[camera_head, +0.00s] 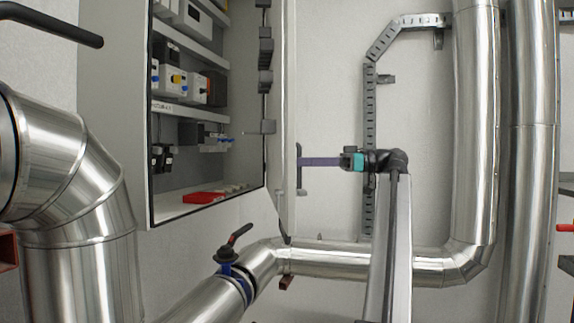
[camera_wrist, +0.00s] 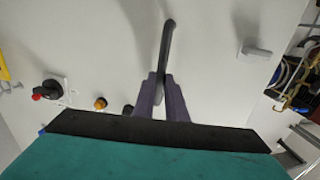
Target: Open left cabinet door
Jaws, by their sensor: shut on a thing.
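The cabinet door (camera_head: 285,110) stands open and shows nearly edge-on in the head view, at the right of the open cabinet (camera_head: 115,120). In the wrist view the pale door face (camera_wrist: 110,50) fills most of the picture. A dark bar handle (camera_wrist: 168,45) stands out from it. My gripper (camera_head: 303,162) reaches in from the right at the door's outer side. In the wrist view its two purple fingers (camera_wrist: 161,88) are shut on the lower part of the handle. The handle (camera_head: 298,180) also shows at the fingertips in the head view.
Shelves (camera_head: 190,110) with electrical devices show inside the cabinet. A large metal pipe (camera_head: 80,250) stands at the left. Another pipe (camera_head: 340,262) runs low under my arm and rises at the right (camera_head: 478,130). A blue-collared valve (camera_head: 228,258) sits below the cabinet.

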